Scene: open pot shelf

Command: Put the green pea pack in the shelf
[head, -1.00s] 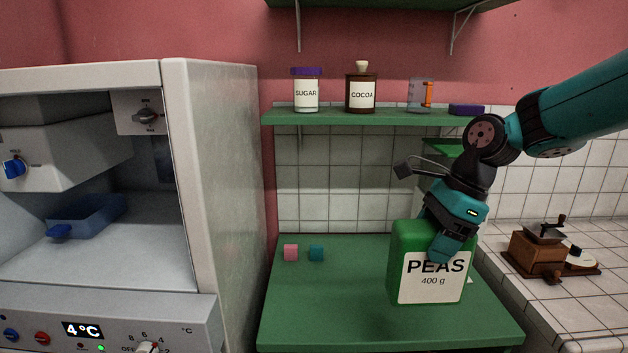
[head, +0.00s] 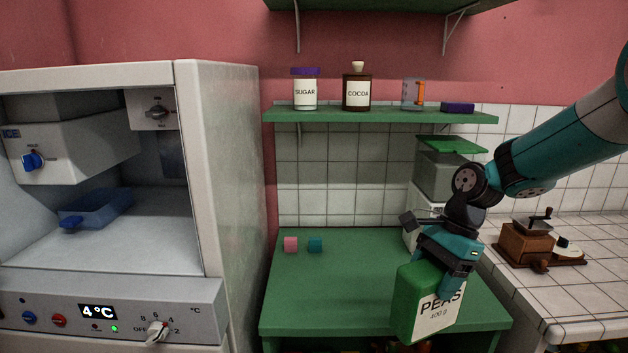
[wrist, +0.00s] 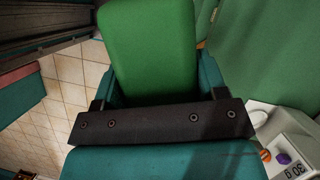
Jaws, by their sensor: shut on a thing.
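The green pea pack (head: 420,300), with a white PEAS 400 g label, is tilted in the head view. My gripper (head: 458,272) is shut on its upper part. The pack hangs over the front right edge of the green table. The wrist view also shows the pack (wrist: 150,50) between the fingers of my gripper (wrist: 152,85). The green wall shelf (head: 350,116) is behind, above the table. It bears a sugar jar (head: 305,92), a cocoa bottle (head: 357,92), a clear measuring cup (head: 412,95) and a purple box (head: 457,107).
A scale (wrist: 285,155) is behind my gripper. A coffee grinder (head: 527,243) stands on the tiled counter. An open fridge (head: 218,180) is at the left. Several coloured things show below the table.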

